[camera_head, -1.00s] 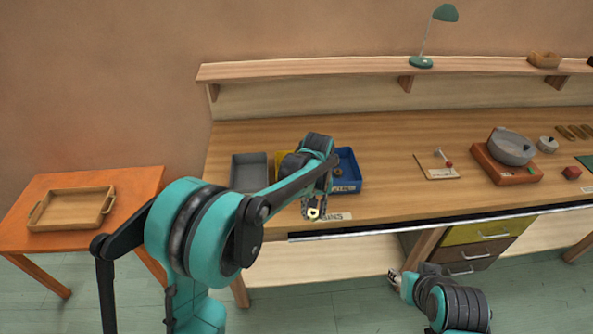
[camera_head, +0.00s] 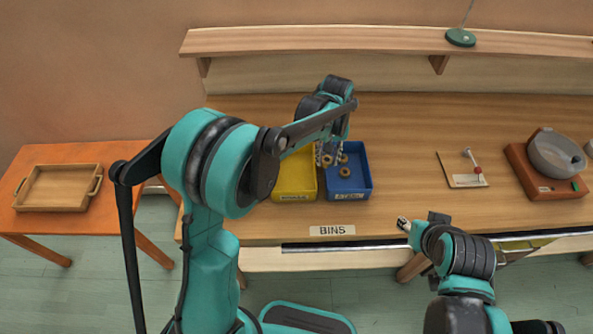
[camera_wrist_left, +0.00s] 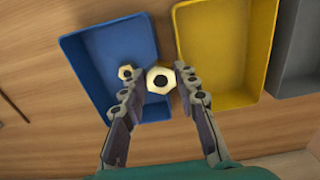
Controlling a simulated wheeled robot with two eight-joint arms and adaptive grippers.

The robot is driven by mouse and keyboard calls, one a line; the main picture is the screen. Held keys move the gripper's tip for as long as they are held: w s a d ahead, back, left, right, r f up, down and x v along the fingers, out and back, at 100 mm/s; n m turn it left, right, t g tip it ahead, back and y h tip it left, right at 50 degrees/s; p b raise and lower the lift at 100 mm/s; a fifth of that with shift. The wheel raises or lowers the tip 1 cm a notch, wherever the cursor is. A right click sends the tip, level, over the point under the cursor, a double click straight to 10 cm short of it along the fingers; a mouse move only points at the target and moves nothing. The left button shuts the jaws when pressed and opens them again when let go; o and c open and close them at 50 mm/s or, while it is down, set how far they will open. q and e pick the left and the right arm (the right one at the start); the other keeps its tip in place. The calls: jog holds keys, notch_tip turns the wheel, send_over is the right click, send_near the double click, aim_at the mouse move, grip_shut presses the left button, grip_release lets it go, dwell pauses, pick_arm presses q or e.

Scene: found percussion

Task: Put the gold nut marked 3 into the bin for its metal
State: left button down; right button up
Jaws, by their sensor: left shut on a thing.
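My left gripper (camera_head: 325,155) is shut on a gold nut (camera_wrist_left: 160,79) and holds it above the bins. No number is readable on it. In the left wrist view the nut overlaps the inner edge of the blue bin (camera_wrist_left: 72,60), beside the yellow bin (camera_wrist_left: 245,102). In the head view the blue bin (camera_head: 363,190) and yellow bin (camera_head: 295,185) stand side by side. Loose nuts (camera_head: 345,172) lie in the blue bin; one also shows in the left wrist view (camera_wrist_left: 125,72). The bin labels are too small to read. My right gripper (camera_head: 403,224) is near the bench's front edge, its jaws unclear.
A grey bin (camera_wrist_left: 300,60) stands beside the yellow one, hidden by my left arm in the head view. A BINS label (camera_head: 332,230) is on the front edge.

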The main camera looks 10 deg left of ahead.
pick_arm(q)
jog(key=s+a+f, duration=0.2)
jog(key=a, duration=0.1)
jog(key=s+a+f+b, duration=0.1)
jog(key=s+a+f, duration=0.1)
jog(key=a, duration=0.1)
jog(key=s+a+f+b, duration=0.1)
jog(key=s+a+f, duration=0.1)
jog(key=a, duration=0.1)
jog(key=shift+f, duration=0.2)
jog(key=shift+w+f+b, duration=0.1)
jog(key=shift+f+b, duration=0.55)
jog(key=shift+f, duration=1.35)
jog(key=shift+f, duration=0.1)
jog(key=c, duration=1.1)
grip_release()
jog(key=shift+c, duration=0.2)
